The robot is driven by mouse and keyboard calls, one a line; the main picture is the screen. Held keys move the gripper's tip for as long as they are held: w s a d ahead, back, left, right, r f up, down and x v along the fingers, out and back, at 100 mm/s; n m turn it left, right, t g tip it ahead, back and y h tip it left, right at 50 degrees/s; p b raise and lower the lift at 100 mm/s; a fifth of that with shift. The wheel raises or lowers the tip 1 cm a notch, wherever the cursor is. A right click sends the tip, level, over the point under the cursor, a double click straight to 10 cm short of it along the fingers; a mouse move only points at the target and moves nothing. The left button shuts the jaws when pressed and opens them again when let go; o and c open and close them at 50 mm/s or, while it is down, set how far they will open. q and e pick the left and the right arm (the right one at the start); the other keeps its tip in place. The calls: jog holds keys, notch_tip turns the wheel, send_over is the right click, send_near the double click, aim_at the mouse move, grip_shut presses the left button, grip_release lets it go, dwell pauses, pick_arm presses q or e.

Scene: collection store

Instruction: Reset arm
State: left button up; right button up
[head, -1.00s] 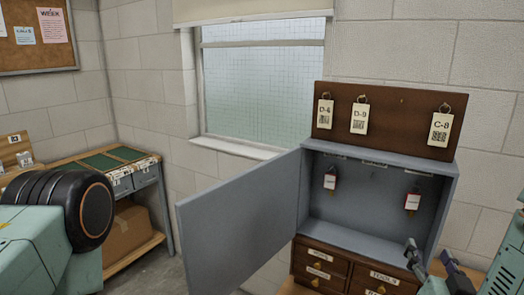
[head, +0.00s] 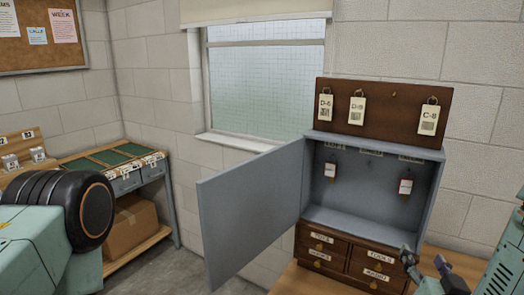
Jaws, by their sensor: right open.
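My right gripper (head: 427,270) is at the lower right of the head view. Its two dark fingers stand apart, with nothing seen between them, in front of the right side of the small drawers (head: 342,262). Above those drawers stands a grey key cabinet (head: 372,216), its door (head: 255,205) swung open to the left. Two red-and-white tagged keys hang inside, one at left (head: 330,171) and one at right (head: 405,188). My left arm shows at the left edge, but its gripper is out of view.
A brown board (head: 383,117) with three paper tags, including C-8 (head: 429,120), stands on the cabinet. A wooden tabletop (head: 456,262) lies under the drawers. At left is a bench (head: 150,180) with a cardboard box (head: 132,225) on its lower shelf.

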jog(key=s+a+f+n+g+y+b, duration=0.1)
jog(key=s+a+f+g+b, duration=0.15)
jog(key=f, duration=0.45)
jog(key=s+a+f+n+g+y+b, duration=0.1)
jog(key=s+a+f+g+y, duration=0.2)
jog(key=f, duration=0.5)
jog(key=s+a+f+g+b, duration=0.1)
jog(key=s+f+g+b, duration=0.2)
jog(key=f, duration=0.4)
jog(key=s+a+f+n+g+b, duration=0.3)
jog(key=s+f+g+b, duration=0.5)
jog(key=s+f, duration=1.3)
jog(key=shift+s+b, duration=0.6)
jog(key=shift+b, duration=0.25)
jog(key=shift+a+r, duration=0.1)
jog(key=shift+a, duration=0.05)
jog(key=shift+c, duration=0.5)
